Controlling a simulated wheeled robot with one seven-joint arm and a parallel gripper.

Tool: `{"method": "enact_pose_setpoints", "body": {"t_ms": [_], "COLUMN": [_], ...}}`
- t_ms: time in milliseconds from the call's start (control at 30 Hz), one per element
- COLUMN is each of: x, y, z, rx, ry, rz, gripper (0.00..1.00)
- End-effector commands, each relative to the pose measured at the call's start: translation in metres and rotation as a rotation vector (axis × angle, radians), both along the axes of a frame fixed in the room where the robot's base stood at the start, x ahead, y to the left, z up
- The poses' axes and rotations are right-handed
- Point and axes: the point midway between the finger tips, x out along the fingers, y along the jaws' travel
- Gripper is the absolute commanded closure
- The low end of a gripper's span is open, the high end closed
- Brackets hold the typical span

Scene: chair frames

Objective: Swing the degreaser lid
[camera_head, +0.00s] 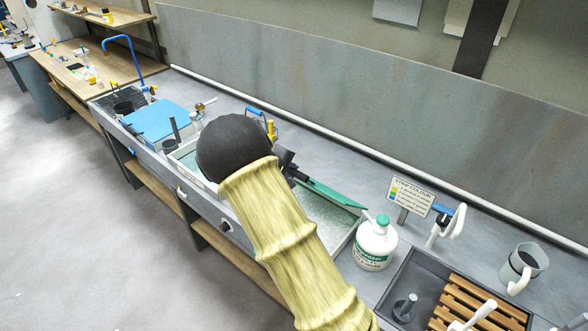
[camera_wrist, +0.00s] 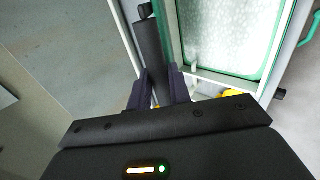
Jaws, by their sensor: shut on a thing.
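The degreaser is a basin let into the grey bench, with a green-edged lid (camera_head: 338,195) beside my gripper (camera_head: 287,168). The lid shows as a narrow green strip slanting down to the right over a mottled grey-green surface. My arm hides the lid's left part and much of the basin. In the wrist view, a green-rimmed frosted panel (camera_wrist: 230,32) fills the upper right. A dark round bar (camera_wrist: 149,50) runs along its left side. My gripper (camera_wrist: 159,88) is shut on this bar, with a purple-grey finger on either side. How far the lid is open I cannot tell.
A white degreaser jug (camera_head: 376,246) with a green cap stands right of the basin. Behind it is a small colour sign (camera_head: 411,194). Farther right are a sink with a wooden rack (camera_head: 478,306) and a grey mug (camera_head: 523,262). A blue board (camera_head: 158,120) lies left.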

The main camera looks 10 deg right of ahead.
Motion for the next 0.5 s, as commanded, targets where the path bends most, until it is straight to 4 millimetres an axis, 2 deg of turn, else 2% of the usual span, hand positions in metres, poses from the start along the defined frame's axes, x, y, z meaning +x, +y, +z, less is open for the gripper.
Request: {"method": "enact_pose_setpoints", "body": {"t_ms": [33, 300, 500], "x": [-0.003, -0.014, -0.017], "y": [0.003, 0.017, 0.02], "z": [-0.008, -0.023, -0.023], "rx": [-0.002, -0.002, -0.002], "ry": [0.002, 0.003, 0.003], "rz": [-0.001, -0.001, -0.003], "gripper": [1.0, 1.0, 1.0]}}
